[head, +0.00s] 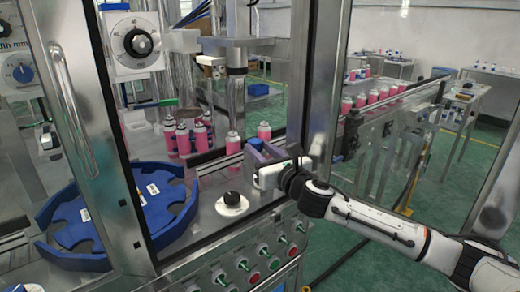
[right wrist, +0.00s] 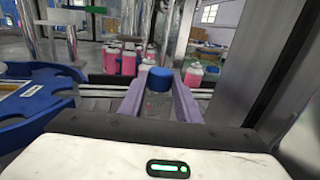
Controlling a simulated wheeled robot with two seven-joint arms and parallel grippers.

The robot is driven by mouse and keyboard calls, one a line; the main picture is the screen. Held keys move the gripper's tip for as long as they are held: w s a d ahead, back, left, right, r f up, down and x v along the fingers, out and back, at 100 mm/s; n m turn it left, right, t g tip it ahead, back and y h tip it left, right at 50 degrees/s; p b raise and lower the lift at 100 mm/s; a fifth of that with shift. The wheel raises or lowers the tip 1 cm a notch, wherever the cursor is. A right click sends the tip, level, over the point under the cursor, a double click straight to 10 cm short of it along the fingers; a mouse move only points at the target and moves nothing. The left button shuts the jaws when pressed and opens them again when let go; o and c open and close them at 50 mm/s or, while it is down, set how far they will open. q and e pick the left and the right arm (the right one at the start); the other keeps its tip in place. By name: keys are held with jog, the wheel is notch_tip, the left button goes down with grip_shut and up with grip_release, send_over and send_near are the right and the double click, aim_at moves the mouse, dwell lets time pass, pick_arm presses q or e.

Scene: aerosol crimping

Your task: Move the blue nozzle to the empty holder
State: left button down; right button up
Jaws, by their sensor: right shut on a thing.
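My right gripper (head: 262,157) reaches in through the machine's opening from the right, its purple fingers shut on the blue nozzle (head: 254,143). In the right wrist view the nozzle (right wrist: 160,75) stands between the two finger tips (right wrist: 160,92), its blue top showing above them. Its lower part looks clear and is hard to make out. A white disc with a black centre (head: 232,198) sits on the metal deck below and left of the gripper; I cannot tell whether it is the empty holder. My left gripper is out of view.
Pink cans (head: 233,143) stand behind the gripper on a conveyor. A blue star wheel (head: 150,166) fills the deck's left side. A metal door post (head: 323,80) rises close to the right of my gripper. Green and red buttons (head: 264,251) line the front panel.

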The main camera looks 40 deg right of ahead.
dwell(0.3)
jog(key=o, duration=1.2)
jog(key=shift+o, duration=0.2)
jog(key=shift+f, duration=0.15)
jog(key=s+a+b, duration=0.1)
jog(key=s+b, duration=0.1)
jog(key=s, duration=0.8)
jog(key=shift+s+a, duration=0.15)
jog(key=shift+a, duration=0.05)
